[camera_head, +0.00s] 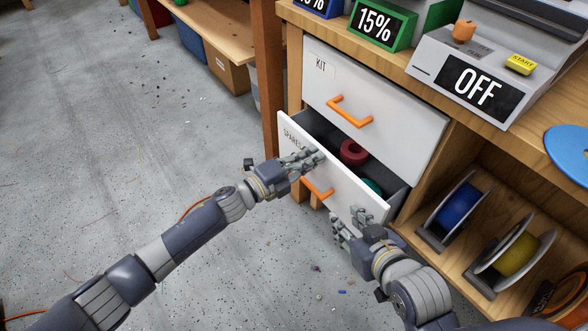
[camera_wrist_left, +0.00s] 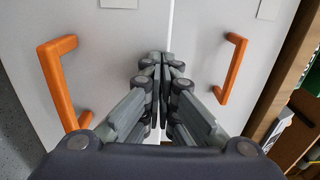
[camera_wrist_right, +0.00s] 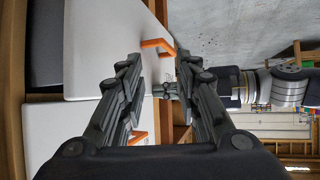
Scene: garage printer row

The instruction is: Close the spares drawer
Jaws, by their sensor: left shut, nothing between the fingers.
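The spares drawer (camera_head: 352,203) is pulled out below the closed KIT drawer. Its white front has an orange handle (camera_head: 318,190). A dark red ring (camera_head: 353,152) and a partly hidden teal thing (camera_head: 372,187) lie inside. My left gripper (camera_head: 316,157) is shut and empty, by the top edge of the spares front. In the left wrist view its fingertips (camera_wrist_left: 161,64) are between the two drawer fronts; contact is unclear. My right gripper (camera_head: 349,226) is open and empty near the front's right end. In the right wrist view its fingers (camera_wrist_right: 156,62) are spread by the spares front (camera_wrist_right: 105,40).
The KIT drawer (camera_head: 372,92) has an orange handle (camera_head: 350,112). A grey machine marked OFF (camera_head: 474,88) stands on the wooden bench top. Shelves at right hold a blue spool (camera_head: 459,206) and a yellow spool (camera_head: 513,253). The floor (camera_head: 130,150) at left is largely open.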

